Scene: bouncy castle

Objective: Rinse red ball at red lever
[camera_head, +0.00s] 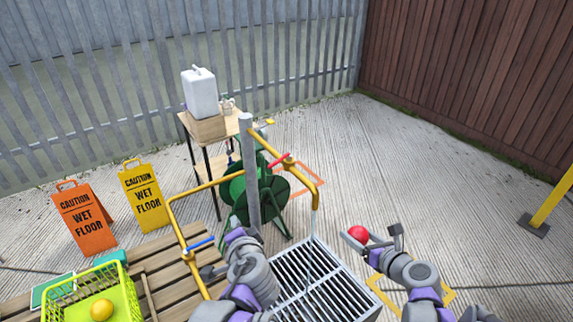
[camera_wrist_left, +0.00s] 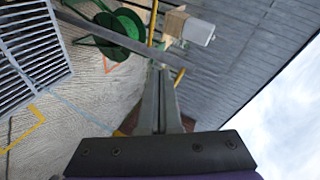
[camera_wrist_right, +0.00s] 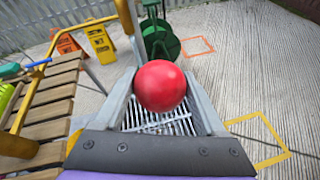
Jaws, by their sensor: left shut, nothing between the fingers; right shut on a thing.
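The red ball (camera_head: 358,234) is held between the fingers of my right gripper (camera_head: 372,241), to the right of the grate and above the floor. It also fills the middle of the right wrist view (camera_wrist_right: 160,86). The red lever (camera_head: 280,160) sits on the right arm of the yellow pipe (camera_head: 300,178), whose spout bends down over the metal grate (camera_head: 300,270). A thin pale streak, like water, runs from this spout to the grate. The ball is to the right of the streak, apart from it. My left gripper (camera_wrist_left: 160,100) is shut and empty, near the grey post.
A blue lever (camera_head: 200,243) sits on the left pipe arm. A green hose reel (camera_head: 262,190) stands behind the post. A table with a white canister (camera_head: 200,93) and two wet-floor signs stand behind. A yellow-green basket (camera_head: 62,300) with a yellow ball is at bottom left.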

